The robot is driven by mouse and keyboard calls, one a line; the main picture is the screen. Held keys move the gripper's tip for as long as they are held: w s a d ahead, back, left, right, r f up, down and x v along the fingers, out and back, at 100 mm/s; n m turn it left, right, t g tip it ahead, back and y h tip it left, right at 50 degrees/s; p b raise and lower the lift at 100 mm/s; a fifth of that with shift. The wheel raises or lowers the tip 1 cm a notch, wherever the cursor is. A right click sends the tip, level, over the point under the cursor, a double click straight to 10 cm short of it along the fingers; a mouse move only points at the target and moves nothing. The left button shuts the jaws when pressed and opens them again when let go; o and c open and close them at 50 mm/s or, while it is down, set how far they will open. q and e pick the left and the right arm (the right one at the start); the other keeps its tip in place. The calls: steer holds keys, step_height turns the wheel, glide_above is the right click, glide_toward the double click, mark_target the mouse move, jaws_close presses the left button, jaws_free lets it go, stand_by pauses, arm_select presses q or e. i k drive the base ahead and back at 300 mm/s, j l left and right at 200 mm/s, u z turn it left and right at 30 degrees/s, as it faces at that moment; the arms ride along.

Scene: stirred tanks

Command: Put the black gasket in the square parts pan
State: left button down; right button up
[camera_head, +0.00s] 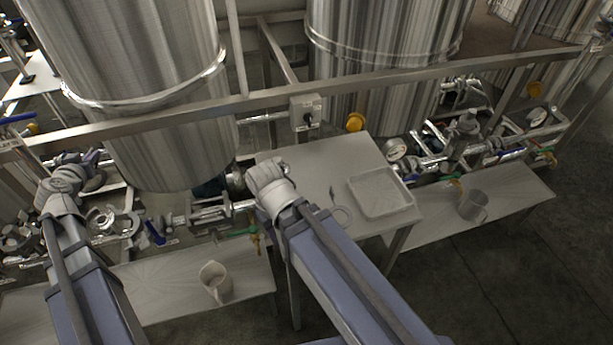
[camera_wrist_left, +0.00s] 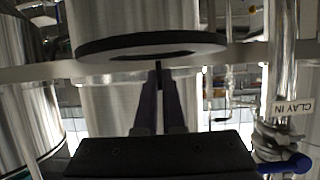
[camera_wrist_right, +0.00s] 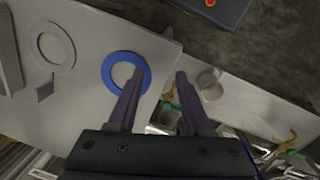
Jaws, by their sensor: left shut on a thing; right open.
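The black gasket (camera_wrist_left: 95,48) is a flat black ring in the left wrist view. My left gripper (camera_wrist_left: 158,72) is shut on its near edge and holds it up in front of a steel tank. In the head view my left gripper (camera_head: 92,160) is at the left, among the pipes; I cannot make out the gasket there. The square parts pan (camera_head: 380,193) is a shallow pale tray on the right part of the grey table. My right gripper (camera_wrist_right: 161,74) is open and empty above the table, beside a blue ring (camera_wrist_right: 108,74).
A grey ring (camera_wrist_right: 36,45) lies on the table (camera_head: 310,160), next to a small grey diamond-shaped piece (camera_wrist_right: 45,90). A jug (camera_head: 215,281) and a mug (camera_head: 472,205) stand on low benches. A steel rail (camera_head: 180,119), valves and large tanks (camera_head: 130,90) stand behind.

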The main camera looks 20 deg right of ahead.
mark_target(378, 195)
steer(key=k+l+z, duration=0.1)
steer(key=l, duration=0.75)
steer(key=k+l+z, duration=0.1)
steer(key=l, duration=0.75)
steer(key=k+l, duration=0.2)
steer(key=l, duration=0.7)
steer(key=k+l+z, duration=0.15)
steer(key=l, duration=0.75)
